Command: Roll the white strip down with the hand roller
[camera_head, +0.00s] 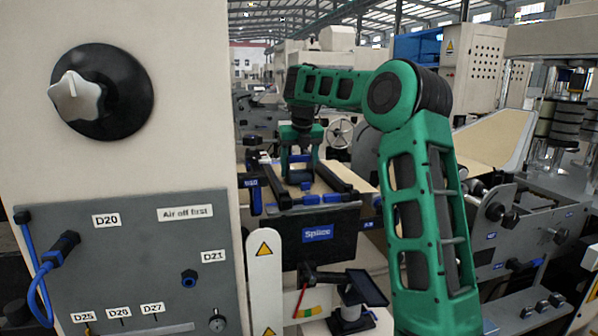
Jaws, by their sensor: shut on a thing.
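My green arm reaches over the splice table, whose dark front carries a blue "Splice" label (318,233). My gripper (300,165) points down over the table's tan surface, between two dark side bars. It is shut on a small, dark thing, likely the hand roller, but its shape is hard to make out at this size. I cannot tell whether it touches the surface. The white strip cannot be made out; my gripper and the bars hide part of the table.
A grey panel (130,265) with a blue hose and a white star knob (77,98) fill the left. A small black stand (352,295) is below the splice table. Machine parts with black knobs (497,212) crowd the right.

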